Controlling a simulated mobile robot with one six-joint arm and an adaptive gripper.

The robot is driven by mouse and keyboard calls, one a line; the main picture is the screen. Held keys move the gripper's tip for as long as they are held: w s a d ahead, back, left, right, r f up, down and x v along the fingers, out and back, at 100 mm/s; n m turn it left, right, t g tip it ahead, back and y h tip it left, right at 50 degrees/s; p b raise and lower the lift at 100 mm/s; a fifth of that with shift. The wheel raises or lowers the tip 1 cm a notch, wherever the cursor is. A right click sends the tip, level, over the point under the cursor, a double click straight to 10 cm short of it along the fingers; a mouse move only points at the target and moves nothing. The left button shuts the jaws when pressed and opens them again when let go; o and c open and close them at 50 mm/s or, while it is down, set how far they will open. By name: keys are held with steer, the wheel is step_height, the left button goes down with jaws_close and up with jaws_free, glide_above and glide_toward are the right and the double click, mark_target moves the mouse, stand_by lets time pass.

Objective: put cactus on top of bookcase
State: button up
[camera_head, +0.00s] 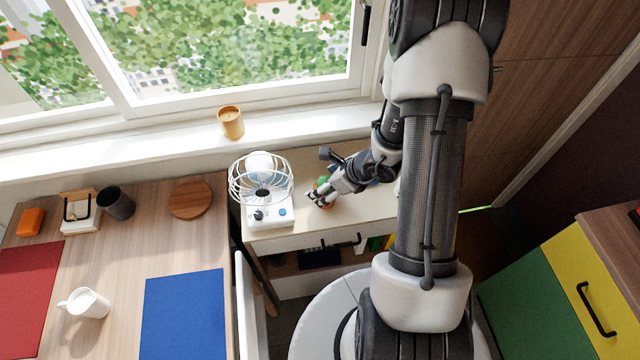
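The bookcase (308,229) is a low unit with a light top, a dark-handled front and colourful items on the shelf below. It stands under the window, left of my arm. A small green and orange thing (322,182), perhaps the cactus in its pot, shows over the bookcase top beside my gripper. My gripper (315,200) reaches down and left over the bookcase top, close to the fan. Its fingers are small here, and I cannot tell whether they are open or shut on anything.
A white fan (268,212) stands on the bookcase's left part. An orange candle cup (231,122) is on the window sill. The wooden desk at left holds a white mug (88,303), a dark cup (116,203) and a round wooden board (190,199). A chair back stands in front of the bookcase.

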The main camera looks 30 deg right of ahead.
steer(key=p+v, duration=0.2)
steer(key=v, duration=0.5)
steer(key=s+a+r+n+g+y, duration=0.1)
steer(key=a+r+n, duration=0.6)
steer(key=r+n, duration=0.15)
steer(key=s+a+r+n+y, duration=0.1)
steer(key=a+r+n, duration=0.6)
steer(key=r, duration=0.3)
steer(key=s+d+r+n+h, duration=0.1)
steer(key=s+r+n+h, duration=0.1)
steer(key=s+r+n, duration=0.2)
steer(key=s+d+r+n+h, duration=0.1)
steer(key=s+r+n+h, duration=0.2)
steer(key=s+n, duration=0.7)
step_height(320, 180, up, 2)
steer(key=shift+r+n, duration=0.1)
steer(key=shift+n, duration=0.25)
steer(key=shift+w, duration=0.1)
